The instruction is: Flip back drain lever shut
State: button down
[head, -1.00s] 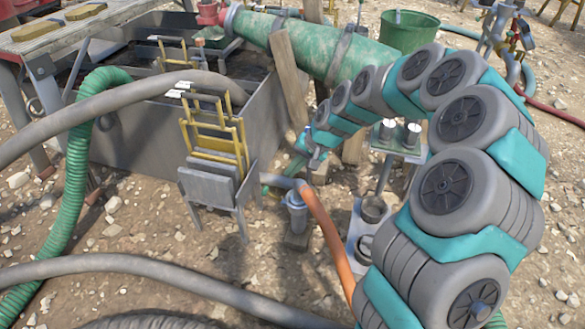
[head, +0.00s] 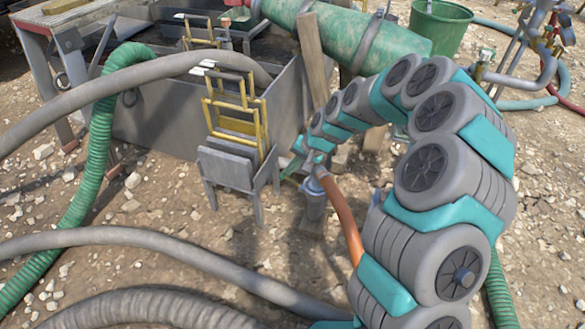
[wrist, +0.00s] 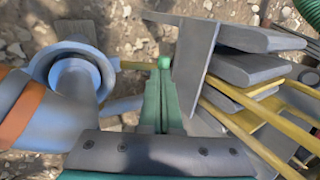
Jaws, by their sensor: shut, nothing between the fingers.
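In the head view my gripper (head: 288,170) is low beside the blue-grey fitting (head: 313,187), with the orange hose (head: 345,215) leading away. The lever is not clear there.
A grey metal stand with a yellow frame (head: 237,140) is close left of my gripper; its grey plates (wrist: 250,68) crowd the wrist view's right. The steel tank (head: 165,120) stands behind. Thick hoses (head: 150,240) cross the stony ground in front.

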jog(key=shift+a+h+p, duration=0.15)
jog(key=shift+h+p, duration=0.15)
jog(key=shift+p, duration=0.2)
jog(key=shift+w+a+f+g+h+p, duration=0.15)
jog(key=shift+a+g+h+p, duration=0.2)
jog(key=shift+p, duration=0.4)
jog(key=shift+w+a+f+g+h+p, duration=0.15)
jog(key=shift+h+p, duration=0.3)
jog(key=shift+p, duration=0.3)
jog(key=shift+w+a+f+h+p, duration=0.1)
jog(key=shift+a+f+h+p, duration=0.25)
jog(key=shift+h+p, duration=0.45)
jog(key=shift+w+a+f+g+h+p, duration=0.2)
jog(key=shift+a+f+g+h+p, duration=0.35)
jog(key=shift+h+p, duration=0.35)
jog(key=shift+w+a+f, duration=0.1)
jog(key=shift+a+f, duration=0.15)
jog(key=shift+f, duration=0.7)
jog(key=shift+w+a+f, duration=0.1)
jog(key=shift+a+f, duration=0.1)
jog(key=shift+f, duration=0.7)
jog(key=shift+w+a+f, duration=0.1)
jog(key=shift+a+f, duration=0.15)
jog(key=shift+f, duration=0.7)
jog(key=shift+s+f, duration=0.1)
jog(key=shift+f, duration=0.05)
jog(key=shift+d, duration=0.15)
